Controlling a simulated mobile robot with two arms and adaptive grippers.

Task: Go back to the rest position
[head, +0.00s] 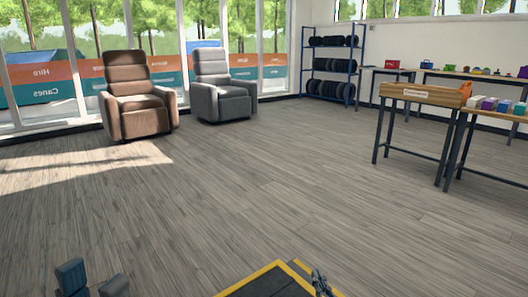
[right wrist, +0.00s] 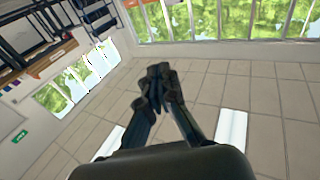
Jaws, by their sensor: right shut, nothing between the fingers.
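My left gripper (head: 92,281) shows at the bottom left of the head view. Its two blue-grey fingers stand apart with nothing between them. My right gripper (head: 320,282) shows small and dark at the bottom edge, right of centre. In the right wrist view my right gripper (right wrist: 160,82) has its fingertips together, with nothing held. Both arms are mostly out of the head view.
A brown armchair (head: 137,98) and a grey armchair (head: 220,88) stand by the windows. A blue tyre rack (head: 331,62) is at the back. The middle floor (head: 260,190) is clear.

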